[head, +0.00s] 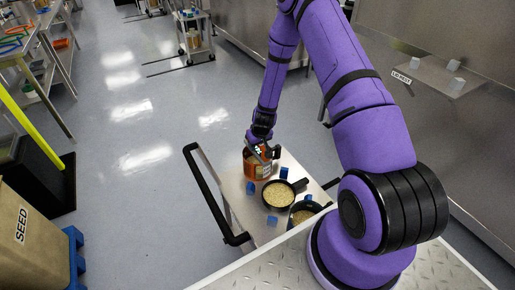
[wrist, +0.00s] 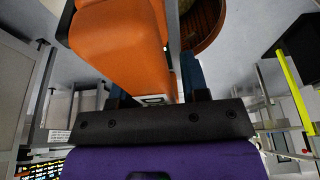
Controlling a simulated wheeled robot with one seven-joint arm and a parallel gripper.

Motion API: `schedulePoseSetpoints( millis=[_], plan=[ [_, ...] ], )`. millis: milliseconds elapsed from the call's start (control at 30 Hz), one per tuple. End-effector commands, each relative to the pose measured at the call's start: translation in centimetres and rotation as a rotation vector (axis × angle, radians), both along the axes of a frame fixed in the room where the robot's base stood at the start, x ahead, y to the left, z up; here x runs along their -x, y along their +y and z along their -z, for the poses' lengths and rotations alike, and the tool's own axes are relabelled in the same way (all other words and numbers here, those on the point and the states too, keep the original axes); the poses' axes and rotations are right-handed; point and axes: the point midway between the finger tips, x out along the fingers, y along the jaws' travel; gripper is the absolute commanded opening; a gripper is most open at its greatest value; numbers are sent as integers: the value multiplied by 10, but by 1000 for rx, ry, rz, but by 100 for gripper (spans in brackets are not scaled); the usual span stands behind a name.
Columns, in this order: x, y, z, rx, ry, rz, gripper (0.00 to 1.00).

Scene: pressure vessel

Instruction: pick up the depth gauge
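An orange block-like body with a metal strip along its right side, which I take to be the depth gauge (wrist: 120,50), fills the upper middle of the wrist view. My gripper (wrist: 154,92) has its two dark blue fingers apart, with the lower end of the orange body between them. Whether the fingers press on it cannot be told. In the head view my gripper (head: 264,150) points down at the top of an orange-brown round container (head: 256,169) on the cart. The gauge is small and partly hidden there. The container's inside also shows in the wrist view (wrist: 204,22).
The cart (head: 236,197) also holds two black pans of grain, one (head: 278,194) beside the container and another (head: 304,212) nearer my arm. Several blue blocks (head: 272,221) lie around them. A black handle rail (head: 212,193) runs along its left side. Open floor lies left.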

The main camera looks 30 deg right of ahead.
Motion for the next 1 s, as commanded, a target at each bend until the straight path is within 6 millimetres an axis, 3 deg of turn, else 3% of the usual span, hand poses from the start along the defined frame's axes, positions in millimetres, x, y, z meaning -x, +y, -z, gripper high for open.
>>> schedulePoseSetpoints(
  millis=[33, 167, 567, 933, 1000],
  plan=[
    [0, 0, 0, 0, 0, 0, 30],
    [0, 0, 0, 0, 0, 0, 0],
    [0, 0, -4, 0, -1, 0, 0],
    [-1, 1, -44, 2, -3, -2, 0],
    [16, 9, -42, -1, 3, -3, 0]
  ],
)
